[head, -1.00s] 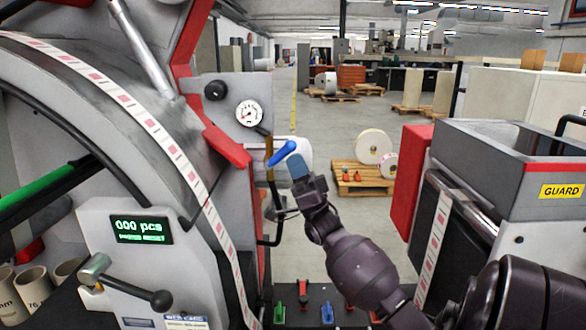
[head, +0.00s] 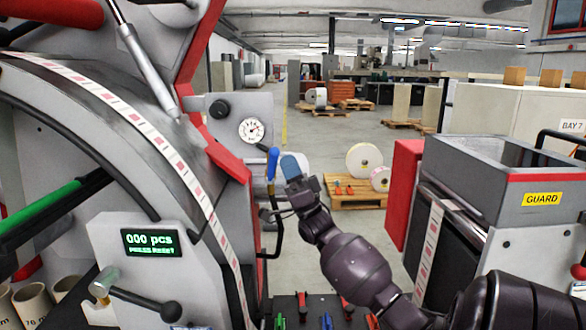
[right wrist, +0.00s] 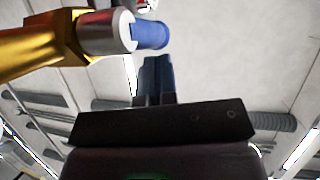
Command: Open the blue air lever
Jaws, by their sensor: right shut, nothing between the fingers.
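The blue air lever (head: 272,163) stands nearly upright just below the white pressure gauge (head: 251,130), at the right edge of the machine. My right gripper (head: 291,166), with blue fingertips, is shut and empty just to the right of the lever. In the right wrist view the lever's blue end (right wrist: 151,35) shows beside a silver collar and a brass-coloured fitting (right wrist: 40,40). The shut fingertips (right wrist: 156,75) lie just below the blue end in that picture; whether they touch it I cannot tell. My left gripper is out of view.
A black bent hose (head: 277,240) hangs below the lever. A red machine edge (head: 228,160) lies close on the left. The grey guard box (head: 480,180) stands at the right. A pallet with white rolls (head: 355,190) is on the floor behind.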

